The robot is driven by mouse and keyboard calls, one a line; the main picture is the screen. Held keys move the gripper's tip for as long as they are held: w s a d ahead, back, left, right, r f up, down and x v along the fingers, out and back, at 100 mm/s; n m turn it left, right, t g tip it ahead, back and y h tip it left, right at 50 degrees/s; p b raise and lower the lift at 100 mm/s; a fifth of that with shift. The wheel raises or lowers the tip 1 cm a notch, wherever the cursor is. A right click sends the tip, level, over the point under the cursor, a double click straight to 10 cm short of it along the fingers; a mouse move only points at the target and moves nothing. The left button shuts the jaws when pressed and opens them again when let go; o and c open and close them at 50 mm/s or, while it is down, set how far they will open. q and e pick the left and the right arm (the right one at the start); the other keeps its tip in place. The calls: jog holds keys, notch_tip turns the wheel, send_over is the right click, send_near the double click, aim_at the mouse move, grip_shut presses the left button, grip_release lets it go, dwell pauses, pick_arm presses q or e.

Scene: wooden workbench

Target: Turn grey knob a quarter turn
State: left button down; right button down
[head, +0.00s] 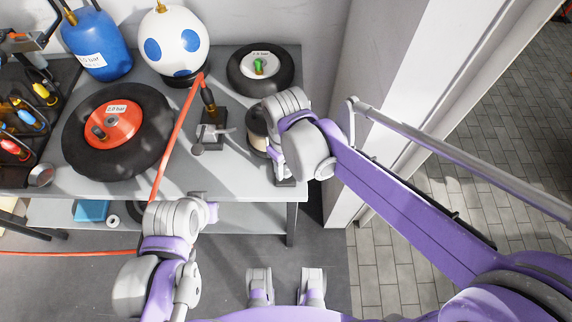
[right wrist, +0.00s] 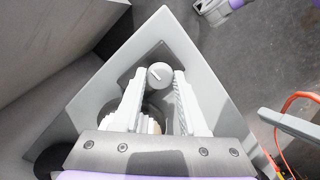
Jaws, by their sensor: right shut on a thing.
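The grey knob (right wrist: 160,75) is a small round pale knob with a dark pointer line slanting to the upper left. It stands on a dark plate near a corner of the bench in the right wrist view. My right gripper (right wrist: 160,78) has one finger on each side of it and is shut on it. In the head view my right gripper (head: 285,182) points down at the bench's front right corner, and my wrist hides the knob. My left gripper (head: 207,208) is in front of the bench's front edge; its fingers do not show clearly.
The grey bench (head: 235,178) bears a large tyre with a red hub (head: 112,125), a smaller tyre (head: 262,68), a blue tank (head: 98,42), a spotted white tank (head: 174,40) and a black clamp-like device (head: 212,130). A red hose (head: 177,135) crosses the front edge.

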aim_at(286, 170)
jog(key=shift+c, duration=2.2)
grip_release()
notch_tip(286, 170, up, 11)
jog(key=p, duration=0.1)
jog(key=shift+f, duration=0.1)
